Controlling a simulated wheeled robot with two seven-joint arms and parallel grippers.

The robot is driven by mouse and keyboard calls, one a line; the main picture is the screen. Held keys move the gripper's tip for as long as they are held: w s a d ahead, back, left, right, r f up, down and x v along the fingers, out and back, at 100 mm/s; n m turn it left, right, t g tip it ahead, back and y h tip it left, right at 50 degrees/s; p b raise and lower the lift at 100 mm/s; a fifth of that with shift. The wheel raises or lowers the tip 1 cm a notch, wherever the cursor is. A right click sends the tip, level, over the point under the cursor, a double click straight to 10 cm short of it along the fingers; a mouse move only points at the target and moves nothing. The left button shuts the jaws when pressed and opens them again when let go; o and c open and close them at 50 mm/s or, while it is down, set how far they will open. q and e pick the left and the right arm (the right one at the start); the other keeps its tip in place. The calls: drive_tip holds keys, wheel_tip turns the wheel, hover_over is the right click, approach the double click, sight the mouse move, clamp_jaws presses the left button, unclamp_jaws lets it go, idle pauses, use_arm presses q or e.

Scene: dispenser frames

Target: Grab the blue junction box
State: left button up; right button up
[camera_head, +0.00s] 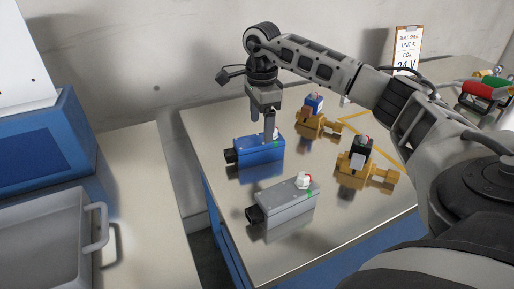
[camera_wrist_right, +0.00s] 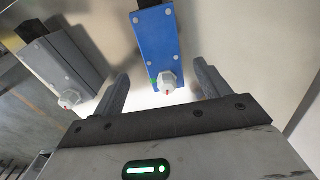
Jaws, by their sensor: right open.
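The blue junction box (camera_head: 258,149) lies on the steel table, with a black connector at its left end and a white knob at its right end. It also shows in the right wrist view (camera_wrist_right: 157,45), its white knob between and a little beyond the fingertips. My right gripper (camera_head: 270,135) points down over the knob end of the blue box. In the right wrist view my right gripper (camera_wrist_right: 162,85) is open, with nothing held between its fingers. Whether a finger touches the box, I cannot tell. My left gripper is not in view.
A grey junction box (camera_head: 285,203) lies in front of the blue one and also shows in the wrist view (camera_wrist_right: 65,62). Two brass valves (camera_head: 318,127) (camera_head: 367,175) stand to the right. A grey tray (camera_head: 45,235) and a blue bin (camera_head: 45,143) are at left. A sign (camera_head: 407,48) stands behind.

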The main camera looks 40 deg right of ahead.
sight(258, 140)
drive_tip(key=shift+w+a+f+p, duration=0.15)
drive_tip(key=shift+f+p, duration=0.1)
drive_tip(key=shift+f, duration=1.75)
drive_tip(key=shift+w+a+f+p, duration=0.1)
drive_tip(key=shift+f+p, duration=0.1)
drive_tip(key=shift+f, duration=1.75)
drive_tip(key=c, duration=1.2)
